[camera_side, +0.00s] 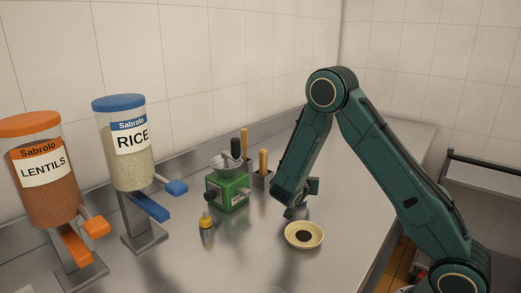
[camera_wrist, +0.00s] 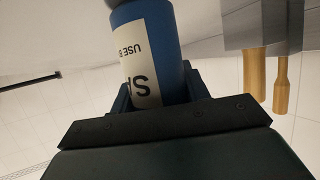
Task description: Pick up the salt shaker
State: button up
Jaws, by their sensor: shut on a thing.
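The salt shaker (camera_wrist: 172,45) is a blue cylinder with a cream label showing part of "SA" and "USE B", upside down in the wrist view. My gripper (camera_wrist: 155,88) is shut on it, with a dark jaw on either side. In the side view my gripper (camera_side: 299,204) hangs low over the steel counter, just behind a small cream dish. I cannot make out the shaker there; the arm hides it.
The cream dish (camera_side: 304,235) with a dark centre sits on the counter (camera_side: 340,212). Left of my gripper are a green grinder (camera_side: 228,190), a small yellow-topped bottle (camera_side: 206,222) and a grey holder (camera_side: 262,180) with wooden handles. Rice (camera_side: 128,150) and lentils (camera_side: 45,175) dispensers stand farther left.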

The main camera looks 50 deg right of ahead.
notch_tip(320, 180, up, 20)
jog(key=shift+f, duration=0.15)
dwell(0.7)
dwell(0.5)
notch_tip(320, 180, up, 7)
dwell(0.9)
jog(key=shift+s+a+f, duration=0.1)
dwell(0.3)
